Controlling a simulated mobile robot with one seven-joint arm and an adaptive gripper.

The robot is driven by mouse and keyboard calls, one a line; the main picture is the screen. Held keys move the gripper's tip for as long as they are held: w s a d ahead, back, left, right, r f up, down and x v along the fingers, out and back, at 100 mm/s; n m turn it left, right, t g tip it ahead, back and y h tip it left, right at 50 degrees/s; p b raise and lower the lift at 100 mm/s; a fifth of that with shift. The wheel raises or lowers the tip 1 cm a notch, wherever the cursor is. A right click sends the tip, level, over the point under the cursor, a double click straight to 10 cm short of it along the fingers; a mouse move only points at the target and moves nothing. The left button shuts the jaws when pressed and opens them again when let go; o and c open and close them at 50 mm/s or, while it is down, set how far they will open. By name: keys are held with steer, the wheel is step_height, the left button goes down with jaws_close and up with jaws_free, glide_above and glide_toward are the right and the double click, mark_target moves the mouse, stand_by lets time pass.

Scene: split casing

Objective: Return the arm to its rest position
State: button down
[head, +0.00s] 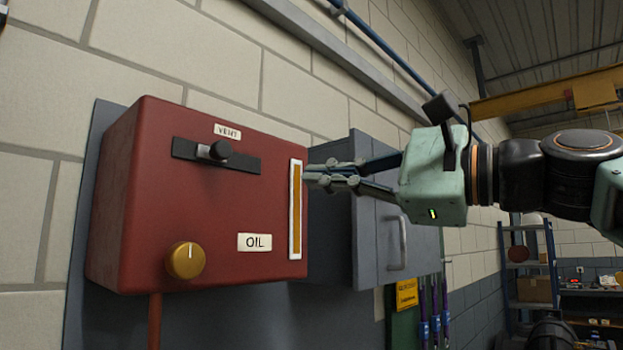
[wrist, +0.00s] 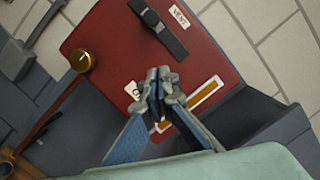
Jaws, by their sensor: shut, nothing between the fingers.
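My gripper (head: 330,179) is shut and empty. In the head view it points left, with its fingertips in front of the right edge of the red oil box (head: 140,225), close to the upright amber gauge strip (head: 296,225). I cannot tell whether the tips touch the box. In the wrist view the closed fingers (wrist: 158,80) cover part of the OIL label, and the gauge strip (wrist: 207,90) shows beside them. My arm reaches in from the right in the head view.
The red box carries a dark vent slider (head: 220,151) and a brass knob (head: 186,260). A grey cabinet (head: 375,240) with a handle stands behind my gripper. Shelves (head: 528,262) stand further back at the right. A blue pipe (head: 385,48) runs along the wall above.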

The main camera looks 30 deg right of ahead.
stand_by(0.4)
steer(key=w+a+f+n+g+h+p, duration=0.15)
steer(key=a+f+n+g, duration=0.35)
steer(key=f, duration=0.6)
steer(key=w+a+f+n+h+p, duration=0.1)
steer(key=w+a+f+n+h, duration=0.15)
steer(key=a+f, duration=0.6)
steer(key=s+d+f+n+g+h+p, duration=0.1)
steer(key=s+f+n+g+h, duration=0.1)
steer(key=f, duration=1.2)
steer(key=s+d+f+n+g+h, duration=0.2)
steer(key=s+f+n, duration=0.4)
steer(key=f, duration=0.8)
steer(key=shift+s+f+n+g+h+p, duration=0.2)
steer(key=shift+f+n+g+h+p, duration=0.15)
steer(key=shift+n+g+h, duration=0.55)
steer(key=shift+r, duration=0.1)
